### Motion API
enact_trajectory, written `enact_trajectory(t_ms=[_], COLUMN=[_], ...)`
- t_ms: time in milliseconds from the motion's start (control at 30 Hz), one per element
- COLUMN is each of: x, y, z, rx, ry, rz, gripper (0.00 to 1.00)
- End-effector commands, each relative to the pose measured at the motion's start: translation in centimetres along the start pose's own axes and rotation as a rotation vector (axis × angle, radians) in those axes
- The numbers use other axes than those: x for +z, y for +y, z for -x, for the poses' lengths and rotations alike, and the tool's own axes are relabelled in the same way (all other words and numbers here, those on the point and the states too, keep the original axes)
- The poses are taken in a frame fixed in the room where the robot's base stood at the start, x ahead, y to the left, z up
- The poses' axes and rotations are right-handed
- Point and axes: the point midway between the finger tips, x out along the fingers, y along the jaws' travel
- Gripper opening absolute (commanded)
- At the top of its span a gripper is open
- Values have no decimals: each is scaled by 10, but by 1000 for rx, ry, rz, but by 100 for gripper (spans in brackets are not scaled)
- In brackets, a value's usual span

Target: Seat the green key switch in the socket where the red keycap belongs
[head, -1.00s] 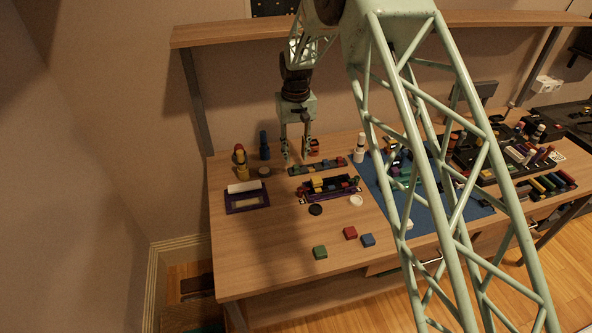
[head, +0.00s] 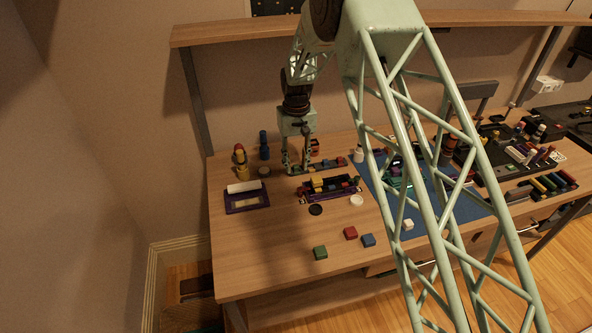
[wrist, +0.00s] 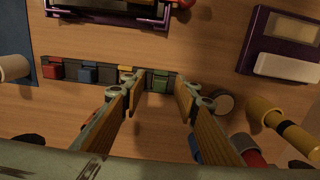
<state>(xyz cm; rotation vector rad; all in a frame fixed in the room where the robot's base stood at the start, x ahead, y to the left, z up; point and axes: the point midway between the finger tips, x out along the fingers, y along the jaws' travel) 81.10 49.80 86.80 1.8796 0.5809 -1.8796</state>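A dark strip (wrist: 103,73) holds a row of key switches: a red one (wrist: 53,69), a blue one (wrist: 88,72), a yellow one (wrist: 126,75) and the green key switch (wrist: 160,81). My gripper (wrist: 159,83) is open, with its fingers on either side of the green switch in the wrist view; contact cannot be told. In the head view my gripper (head: 296,170) is low at the strip's left end. The purple-edged keypad base (head: 330,190) lies in front of the strip; its sockets are too small to make out. A red keycap (head: 350,233) lies on the table.
Green (head: 320,252) and blue (head: 368,240) keycaps lie near the table's front. A purple tray (head: 247,197) stands left of the base. Yellow (head: 242,170) and blue (head: 264,146) upright items stand close left of my gripper. The front left tabletop is clear.

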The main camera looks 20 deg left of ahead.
Motion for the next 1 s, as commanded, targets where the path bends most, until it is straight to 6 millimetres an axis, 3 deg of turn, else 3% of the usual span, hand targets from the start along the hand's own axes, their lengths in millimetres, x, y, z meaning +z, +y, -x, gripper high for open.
enact_trajectory(t_ms=[233, 500, 1000], x=[0, 0, 0], y=[0, 0, 0], z=[0, 0, 4], rx=[0, 0, 0], ry=[0, 0, 1], rz=[0, 0, 0], gripper=[28, 7, 6])
